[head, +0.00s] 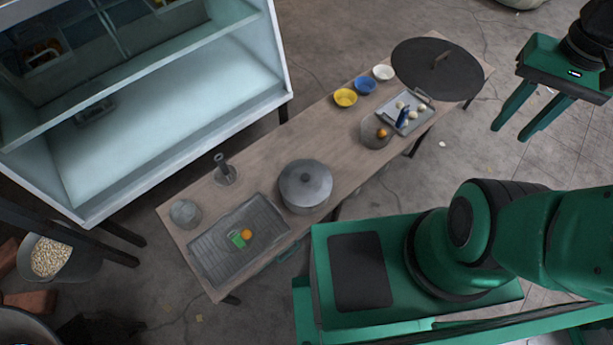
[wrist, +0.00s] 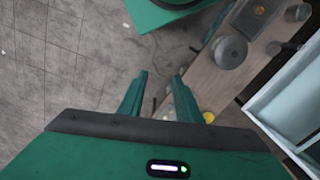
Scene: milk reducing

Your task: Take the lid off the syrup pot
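A grey lidded pot (head: 305,190) stands upright on the wooden table, just right of the ribbed tray. Its round lid (head: 306,178) is on it, with a small dark knob on top. The pot also shows in the wrist view (wrist: 230,53) near the top right. I take it to be the syrup pot. My gripper (head: 511,122) hangs at the upper right of the head view, over the floor and well away from the pot. Its two green fingers are apart with nothing between them. The wrist view shows the same open gripper (wrist: 160,85).
The wooden table (head: 345,165) holds a ribbed tray (head: 207,246) with orange and green items, bowls (head: 345,97), a small tray (head: 413,128) and a large dark disc (head: 425,58) at its far end. A glass-sided cabinet (head: 170,120) stands behind. Bare table lies right of the pot.

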